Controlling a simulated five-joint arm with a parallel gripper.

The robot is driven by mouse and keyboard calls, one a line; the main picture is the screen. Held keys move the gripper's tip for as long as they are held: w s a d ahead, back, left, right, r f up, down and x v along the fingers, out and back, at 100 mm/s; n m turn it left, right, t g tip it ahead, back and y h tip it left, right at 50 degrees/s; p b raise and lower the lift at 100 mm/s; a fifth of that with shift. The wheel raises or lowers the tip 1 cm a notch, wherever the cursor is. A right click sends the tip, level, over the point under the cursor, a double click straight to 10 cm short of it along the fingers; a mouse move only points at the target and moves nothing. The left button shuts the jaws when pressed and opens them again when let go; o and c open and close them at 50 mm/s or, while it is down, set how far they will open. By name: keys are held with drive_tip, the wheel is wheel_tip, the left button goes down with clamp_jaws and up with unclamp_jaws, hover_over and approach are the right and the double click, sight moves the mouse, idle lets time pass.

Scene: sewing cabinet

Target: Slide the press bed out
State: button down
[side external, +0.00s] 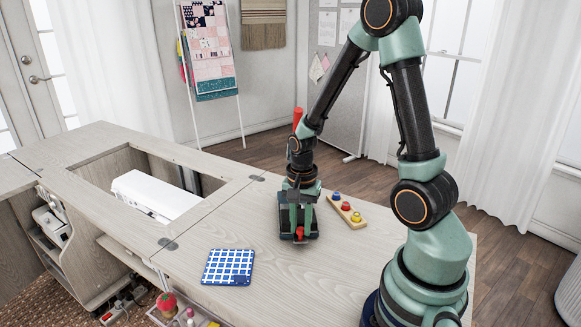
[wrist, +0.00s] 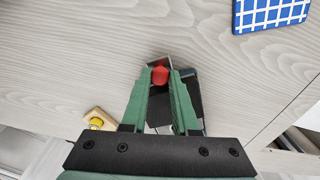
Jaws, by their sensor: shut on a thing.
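The press is a small dark device (side external: 286,222) on the wooden cabinet top, with an upright red handle (side external: 298,118) that shows behind my wrist. The press bed's red knob (side external: 300,232) is at its front, low near the table. My gripper (side external: 298,222) points down and is shut on the red knob. In the wrist view, the green fingers of my gripper (wrist: 161,76) close around the red knob (wrist: 160,75). A dark flat part of the press (wrist: 188,100) shows between and beside the fingers. My gripper hides much of the press.
A blue checked pad (side external: 228,267) lies left of the press. A wooden strip with colored knobs (side external: 346,211) lies to the right. A white machine (side external: 152,195) sits in the cabinet opening at left. The tabletop in front of the press is clear.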

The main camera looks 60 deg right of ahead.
drive_tip(key=s+a, duration=0.1)
drive_tip(key=a, duration=0.1)
drive_tip(key=s+a, duration=0.1)
drive_tip(key=a, duration=0.1)
drive_tip(key=s+a, duration=0.2)
drive_tip(key=shift+s+a, duration=0.1)
drive_tip(key=shift+a, duration=0.1)
drive_tip(key=shift+s+a, duration=0.2)
drive_tip(key=c, duration=0.7)
unclamp_jaws()
drive_tip(key=shift+w+r, duration=0.1)
drive_tip(key=shift+r, duration=0.65)
wheel_tip(320, 180, up, 11)
drive_tip(key=shift+f, duration=0.2)
